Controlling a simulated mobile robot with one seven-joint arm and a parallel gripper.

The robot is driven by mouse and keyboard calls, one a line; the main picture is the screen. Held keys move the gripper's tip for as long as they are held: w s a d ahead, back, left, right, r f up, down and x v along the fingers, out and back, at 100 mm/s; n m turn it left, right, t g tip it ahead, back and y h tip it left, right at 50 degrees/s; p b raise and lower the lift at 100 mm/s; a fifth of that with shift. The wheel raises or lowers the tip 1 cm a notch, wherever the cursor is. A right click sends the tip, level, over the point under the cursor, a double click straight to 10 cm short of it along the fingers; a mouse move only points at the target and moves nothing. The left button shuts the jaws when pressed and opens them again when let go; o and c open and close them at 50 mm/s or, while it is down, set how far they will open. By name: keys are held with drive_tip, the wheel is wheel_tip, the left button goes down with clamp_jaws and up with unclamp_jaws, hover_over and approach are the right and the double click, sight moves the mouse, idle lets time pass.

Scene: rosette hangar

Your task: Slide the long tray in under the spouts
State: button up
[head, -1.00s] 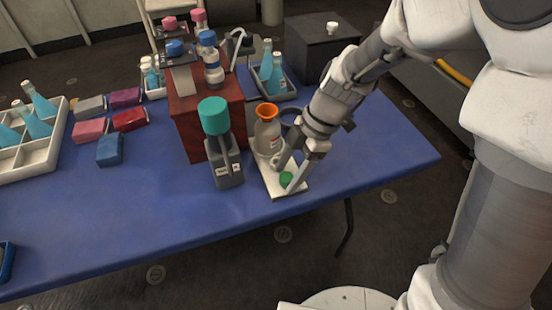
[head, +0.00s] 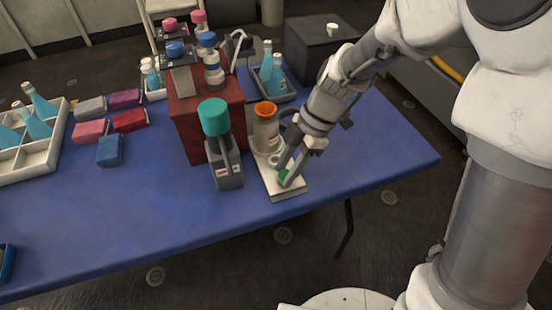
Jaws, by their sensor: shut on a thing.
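A long, narrow white tray-like base (head: 290,193) lies near the table's front edge. A whitish jug (head: 266,136) with an orange rim stands at its back end. A small green piece (head: 281,176) sits toward its front. My gripper (head: 283,176) comes down from the upper right and is shut on the green piece, which its fingers partly hide. Bottles with pink and blue caps, including one blue-capped dispenser (head: 182,70), stand on and behind a red block (head: 205,112). I cannot clearly make out their spouts.
A grey dispenser with a teal cap (head: 214,117) stands close left of the base. A dark tray (head: 288,97) with blue bottles is behind the jug. Coloured blocks (head: 130,121) and a white compartment tray (head: 42,168) are at left.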

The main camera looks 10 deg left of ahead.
sight(267, 107)
drive_tip(key=shift+w+a+p, duration=0.25)
drive_tip(key=shift+w+a, duration=0.85)
drive_tip(key=shift+w, duration=0.75)
drive_tip(key=shift+w+a+p, duration=0.2)
drive_tip(key=shift+w+a, duration=0.95)
drive_tip(key=shift+w, duration=0.65)
drive_tip(key=shift+w+a+p, duration=0.25)
drive_tip(key=shift+w+a, duration=0.85)
drive_tip(key=shift+w, duration=0.75)
drive_tip(key=o, duration=1)
drive_tip(key=shift+r, duration=0.1)
drive_tip(key=shift+r+p, duration=2.1)
drive_tip(key=shift+r, duration=1.3)
